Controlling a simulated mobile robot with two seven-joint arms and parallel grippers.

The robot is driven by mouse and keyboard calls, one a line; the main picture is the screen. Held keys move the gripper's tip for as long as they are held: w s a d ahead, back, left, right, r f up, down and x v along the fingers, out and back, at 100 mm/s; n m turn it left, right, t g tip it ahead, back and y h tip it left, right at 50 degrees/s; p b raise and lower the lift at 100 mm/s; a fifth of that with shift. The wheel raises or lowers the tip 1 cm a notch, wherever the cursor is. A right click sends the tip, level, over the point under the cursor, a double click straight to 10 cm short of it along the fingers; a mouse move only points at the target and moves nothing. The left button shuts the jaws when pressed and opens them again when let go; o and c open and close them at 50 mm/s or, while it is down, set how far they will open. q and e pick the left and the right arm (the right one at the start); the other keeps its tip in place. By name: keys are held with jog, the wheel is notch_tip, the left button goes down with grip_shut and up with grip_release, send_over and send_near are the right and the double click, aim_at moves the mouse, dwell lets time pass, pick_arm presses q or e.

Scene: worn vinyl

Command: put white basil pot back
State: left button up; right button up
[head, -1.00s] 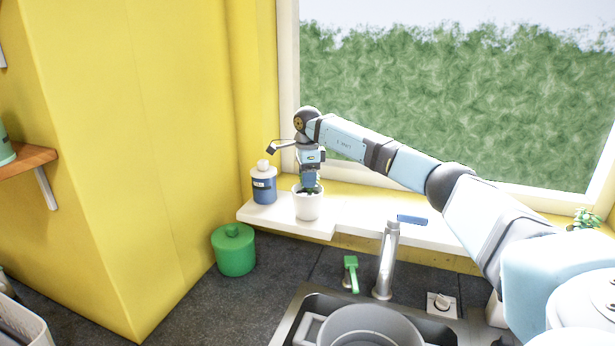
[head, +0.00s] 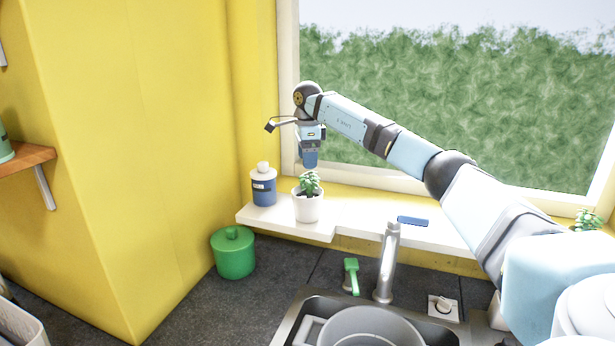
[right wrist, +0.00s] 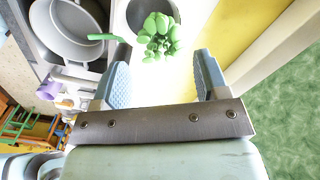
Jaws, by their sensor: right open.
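The white basil pot (head: 307,208) stands upright on the white window sill, with its green leaves (head: 310,184) showing above the rim. My right gripper (head: 310,164) is above the plant, apart from it, pointing down. In the right wrist view the plant (right wrist: 158,36) is beyond the fingertips, and my right gripper (right wrist: 160,75) has its two blue fingers spread with nothing between them. My left gripper is not in view.
A blue bottle (head: 264,187) stands just left of the pot on the sill (head: 350,213). A blue flat item (head: 412,220) lies to the right. Below are a green lidded jar (head: 233,254), a faucet (head: 387,262) and a sink holding a grey pot (head: 365,330).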

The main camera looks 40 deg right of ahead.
notch_tip(320, 180, up, 5)
jog(key=shift+r, duration=0.2)
jog(key=shift+f, duration=0.1)
dwell(0.5)
